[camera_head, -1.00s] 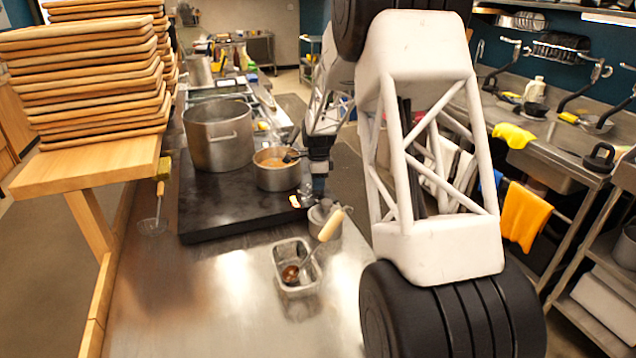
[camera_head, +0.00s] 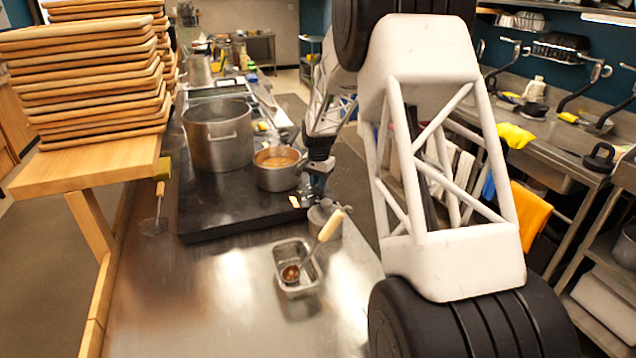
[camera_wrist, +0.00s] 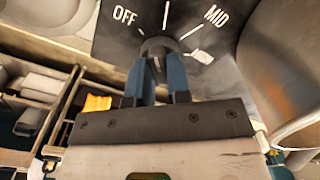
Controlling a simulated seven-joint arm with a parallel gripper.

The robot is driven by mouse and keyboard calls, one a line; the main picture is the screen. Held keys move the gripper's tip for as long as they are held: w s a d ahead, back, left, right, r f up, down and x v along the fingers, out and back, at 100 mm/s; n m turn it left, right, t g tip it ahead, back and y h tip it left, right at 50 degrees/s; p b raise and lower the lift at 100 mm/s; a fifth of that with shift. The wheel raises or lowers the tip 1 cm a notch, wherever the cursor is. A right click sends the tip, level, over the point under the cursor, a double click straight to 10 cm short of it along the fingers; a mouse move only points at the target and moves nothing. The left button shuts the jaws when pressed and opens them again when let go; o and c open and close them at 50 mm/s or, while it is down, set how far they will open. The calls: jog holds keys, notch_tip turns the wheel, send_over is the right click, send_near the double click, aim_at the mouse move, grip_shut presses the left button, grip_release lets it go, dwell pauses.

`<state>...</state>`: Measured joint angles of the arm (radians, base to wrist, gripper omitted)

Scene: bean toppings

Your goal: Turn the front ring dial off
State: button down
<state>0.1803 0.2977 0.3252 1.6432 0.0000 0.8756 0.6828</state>
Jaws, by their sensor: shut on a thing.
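The dial (camera_wrist: 158,44) is a dark round knob on a dark panel (camera_wrist: 110,40) with white tick marks and the words OFF and MID. The OFF word is at its upper left and MID at its upper right. My gripper (camera_wrist: 160,68) has its two blue fingers on either side of the knob, shut on it. In the head view my gripper (camera_head: 318,186) is at the right edge of the black stove (camera_head: 220,215), beside the saucepan. The dial is hidden there. The knob's own pointer cannot be made out clearly.
A saucepan (camera_head: 276,180) of brown food and a large pot (camera_head: 218,148) stand on the stove close to my gripper. A lidded grey container (camera_head: 322,215) and a metal tray (camera_head: 290,254) with a ladle (camera_head: 328,228) are in front. Stacked wooden trays (camera_head: 90,85) are at left.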

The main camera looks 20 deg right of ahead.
jog(key=n, duration=0.5)
jog(key=shift+n, duration=0.3)
dwell(0.4)
jog(key=c, duration=1.1)
grip_release()
jog(key=shift+r, duration=3.95)
